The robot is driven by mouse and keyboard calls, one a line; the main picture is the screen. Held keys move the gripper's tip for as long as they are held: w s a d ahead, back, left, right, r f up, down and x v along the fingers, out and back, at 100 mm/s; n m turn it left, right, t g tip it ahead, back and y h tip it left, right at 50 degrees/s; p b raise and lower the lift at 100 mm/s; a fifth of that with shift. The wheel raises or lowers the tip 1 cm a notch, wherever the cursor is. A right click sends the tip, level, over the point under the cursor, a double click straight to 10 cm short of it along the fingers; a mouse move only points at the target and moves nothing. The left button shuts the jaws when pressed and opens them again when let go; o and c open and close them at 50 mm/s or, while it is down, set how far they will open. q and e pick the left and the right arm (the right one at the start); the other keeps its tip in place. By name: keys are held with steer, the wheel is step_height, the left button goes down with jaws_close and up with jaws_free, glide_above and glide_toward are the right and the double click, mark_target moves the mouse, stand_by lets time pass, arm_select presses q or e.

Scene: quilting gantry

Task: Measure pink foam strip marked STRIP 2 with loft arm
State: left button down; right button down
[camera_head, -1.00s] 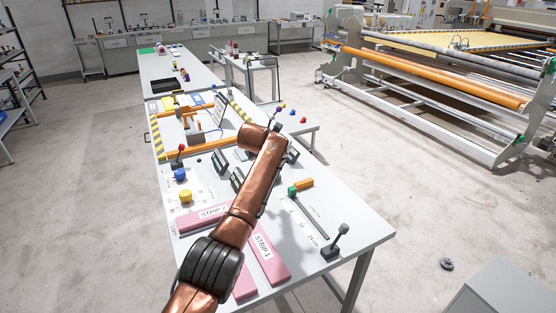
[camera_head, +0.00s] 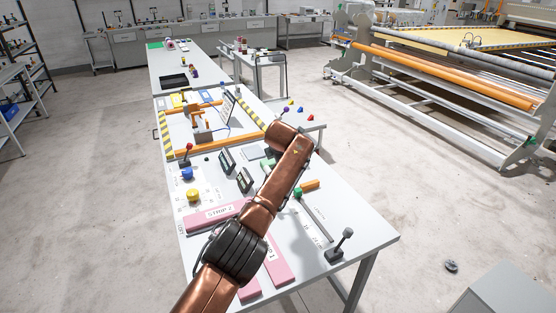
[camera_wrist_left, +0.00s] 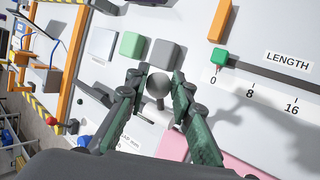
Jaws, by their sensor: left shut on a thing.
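The pink foam strip marked STRIP 2 (camera_head: 208,217) lies flat on the near table, partly covered by my left arm. A second pink strip (camera_head: 279,271) lies right of it, and part of a pink strip (camera_wrist_left: 190,148) shows below my fingers in the left wrist view. My left gripper (camera_wrist_left: 158,92) is closed around a grey ball knob (camera_wrist_left: 158,83) on a pale stem. Whether this knob belongs to the loft arm cannot be told. In the head view my left fingers are hidden behind the arm. My right gripper is out of view.
Grey (camera_wrist_left: 165,54), green (camera_wrist_left: 131,44) and white (camera_wrist_left: 102,42) blocks lie beyond the knob. A length scale with a green end (camera_wrist_left: 219,56) is at the right.

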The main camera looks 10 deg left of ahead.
arm_select(q)
steer(key=c, duration=2.2)
jaws_free()
steer(key=shift+d, duration=0.3)
steer(key=o, duration=0.4)
steer(key=shift+w+d+f, duration=0.2)
steer(key=shift+d, duration=0.1)
steer(key=shift+o, duration=0.7)
steer(key=shift+s+a, duration=0.1)
steer(key=shift+a, duration=0.2)
steer(key=a+v, duration=0.1)
steer(key=v, duration=1.1)
steer(key=shift+d, duration=0.4)
